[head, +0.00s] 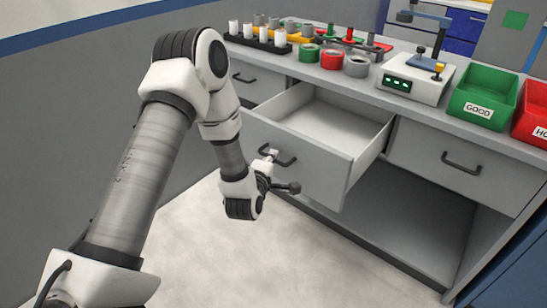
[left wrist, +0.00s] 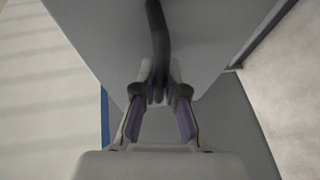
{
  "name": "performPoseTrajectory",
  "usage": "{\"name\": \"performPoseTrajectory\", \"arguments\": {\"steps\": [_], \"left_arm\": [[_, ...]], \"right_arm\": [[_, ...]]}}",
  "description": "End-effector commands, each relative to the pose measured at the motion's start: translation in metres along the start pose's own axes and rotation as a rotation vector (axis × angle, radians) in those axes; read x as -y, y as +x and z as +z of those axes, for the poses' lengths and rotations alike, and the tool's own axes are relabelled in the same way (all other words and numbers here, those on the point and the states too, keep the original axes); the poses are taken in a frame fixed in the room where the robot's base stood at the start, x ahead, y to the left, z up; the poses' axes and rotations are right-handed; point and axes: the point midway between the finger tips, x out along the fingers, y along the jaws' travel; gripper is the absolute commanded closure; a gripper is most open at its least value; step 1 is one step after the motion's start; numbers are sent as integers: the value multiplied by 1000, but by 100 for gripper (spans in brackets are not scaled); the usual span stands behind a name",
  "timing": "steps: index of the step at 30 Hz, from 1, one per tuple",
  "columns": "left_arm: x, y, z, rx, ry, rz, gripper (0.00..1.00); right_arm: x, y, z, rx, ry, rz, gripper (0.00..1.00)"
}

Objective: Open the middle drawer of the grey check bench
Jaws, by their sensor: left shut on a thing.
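The grey check bench has three drawers side by side. The middle drawer (head: 307,166) is pulled far out, and its white inside looks empty. Its dark bar handle (head: 286,160) is on the front panel. My left gripper (head: 271,155) is at the left part of this handle, shut on it. In the left wrist view the fingers (left wrist: 159,97) close around the dark handle (left wrist: 157,30), with the grey drawer front (left wrist: 205,40) behind. The fingertips are small and partly hidden in the head view. My right gripper is not in view.
The left drawer (head: 250,78) and right drawer (head: 460,160) are shut. The bench top (head: 340,78) carries pipe rings, a rack of white pegs (head: 258,40), a device with a green display (head: 415,82), and a green GOOD bin (head: 483,98). The floor before the bench is clear.

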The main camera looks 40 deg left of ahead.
Motion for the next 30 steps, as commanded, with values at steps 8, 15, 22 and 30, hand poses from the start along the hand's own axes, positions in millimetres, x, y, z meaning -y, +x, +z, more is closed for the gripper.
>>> {"name": "performPoseTrajectory", "arguments": {"steps": [8,15,22,30], "left_arm": [[0,-2,0,1,0,1,100],[0,-2,0,1,1,1,68],[0,-2,0,0,1,1,63],[1,-24,0,1,0,-2,63]], "right_arm": [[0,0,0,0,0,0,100],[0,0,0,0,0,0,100],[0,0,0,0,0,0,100],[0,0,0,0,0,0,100]]}}
